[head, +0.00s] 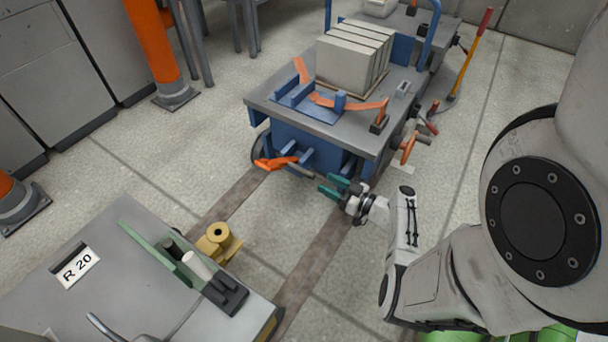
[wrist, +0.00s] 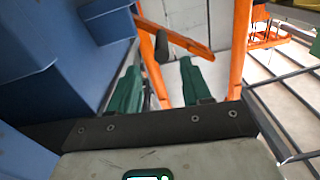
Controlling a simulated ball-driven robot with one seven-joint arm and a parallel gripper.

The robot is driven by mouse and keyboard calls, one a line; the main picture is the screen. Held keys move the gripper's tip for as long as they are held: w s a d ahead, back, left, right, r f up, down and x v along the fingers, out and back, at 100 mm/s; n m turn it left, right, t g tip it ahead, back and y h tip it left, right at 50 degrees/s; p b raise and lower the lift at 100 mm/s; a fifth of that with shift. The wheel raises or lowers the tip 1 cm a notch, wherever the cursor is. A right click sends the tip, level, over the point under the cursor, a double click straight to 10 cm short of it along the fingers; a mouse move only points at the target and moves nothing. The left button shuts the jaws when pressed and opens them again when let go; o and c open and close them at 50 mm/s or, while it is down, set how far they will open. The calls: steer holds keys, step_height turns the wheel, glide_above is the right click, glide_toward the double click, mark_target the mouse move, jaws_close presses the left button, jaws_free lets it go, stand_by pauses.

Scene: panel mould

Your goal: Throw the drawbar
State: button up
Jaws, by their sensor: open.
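An orange bar (head: 275,163), which looks like the drawbar, sticks out low from the front of the blue cart (head: 312,150). My gripper (head: 333,187) is to the right of this bar in the head view, low in front of the cart, with its green fingers pointing toward the cart. In the wrist view, my gripper (wrist: 160,78) is open with nothing between its fingers. An orange bar (wrist: 190,46) with a dark grip (wrist: 162,46) shows beyond the fingertips, apart from them. I cannot tell if this is the same orange bar.
The cart's grey top (head: 262,101) carries grey slabs (head: 345,62) and orange levers (head: 345,102). A grey machine marked R 20 (head: 120,290) stands at the lower left, with a brass fitting (head: 218,240). Floor between is clear.

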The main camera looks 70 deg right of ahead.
mark_target(304, 172)
steer(key=b+x, duration=0.1)
steer(key=x, duration=0.8)
steer(key=shift+w, duration=0.4)
steer(key=shift+c, duration=0.2)
jaws_close()
